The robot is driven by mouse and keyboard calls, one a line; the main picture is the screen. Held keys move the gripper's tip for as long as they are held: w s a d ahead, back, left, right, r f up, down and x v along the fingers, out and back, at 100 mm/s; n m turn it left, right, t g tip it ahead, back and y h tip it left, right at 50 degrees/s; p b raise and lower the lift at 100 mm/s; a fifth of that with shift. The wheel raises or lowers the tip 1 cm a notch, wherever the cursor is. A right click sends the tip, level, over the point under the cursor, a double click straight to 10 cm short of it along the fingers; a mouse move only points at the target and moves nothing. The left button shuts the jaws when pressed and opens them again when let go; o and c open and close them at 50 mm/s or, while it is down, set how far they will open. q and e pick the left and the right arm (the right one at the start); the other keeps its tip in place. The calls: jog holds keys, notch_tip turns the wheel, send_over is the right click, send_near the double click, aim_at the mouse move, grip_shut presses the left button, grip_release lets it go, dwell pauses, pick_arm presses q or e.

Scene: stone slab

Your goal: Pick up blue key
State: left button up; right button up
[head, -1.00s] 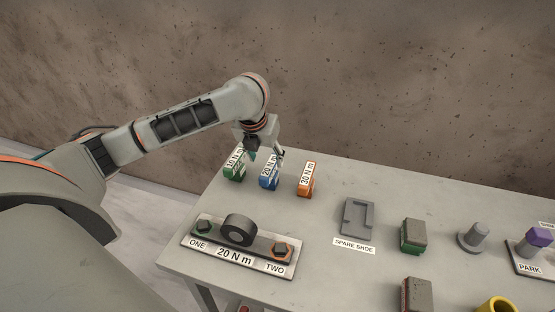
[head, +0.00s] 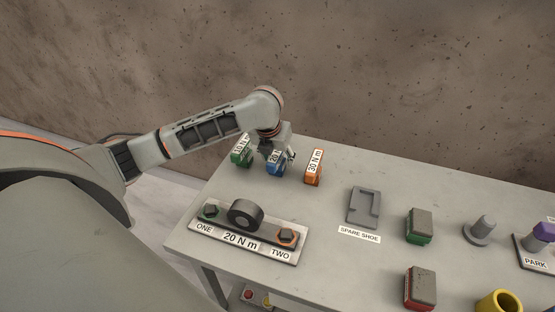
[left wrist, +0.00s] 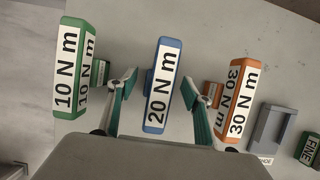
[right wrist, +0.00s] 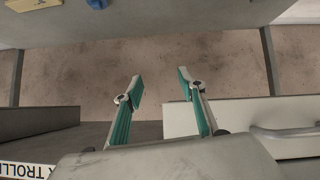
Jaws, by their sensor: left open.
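The blue key (head: 275,168), labelled 20 N m, stands on the table between the green 10 N m key (head: 241,155) and the orange 30 N m key (head: 314,167). My left gripper (head: 282,158) is at the blue key and partly covers it and its label. In the left wrist view the blue key (left wrist: 161,90) lies between the open fingers of my left gripper (left wrist: 158,88), with a gap on each side. The green key (left wrist: 75,70) and orange key (left wrist: 237,100) are outside the fingers. My right gripper (right wrist: 160,85) is open and empty, away from the keys.
A plate with a dark ring (head: 245,214) and two hex nuts lies in front of the keys. A grey spare shoe holder (head: 363,206), green block (head: 419,225) and red block (head: 420,288) lie to the right. The wall stands behind the table.

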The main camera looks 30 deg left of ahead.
pick_arm(q)
grip_shut()
jog(key=shift+r, duration=0.1)
pick_arm(e)
jog(key=shift+a, duration=0.1)
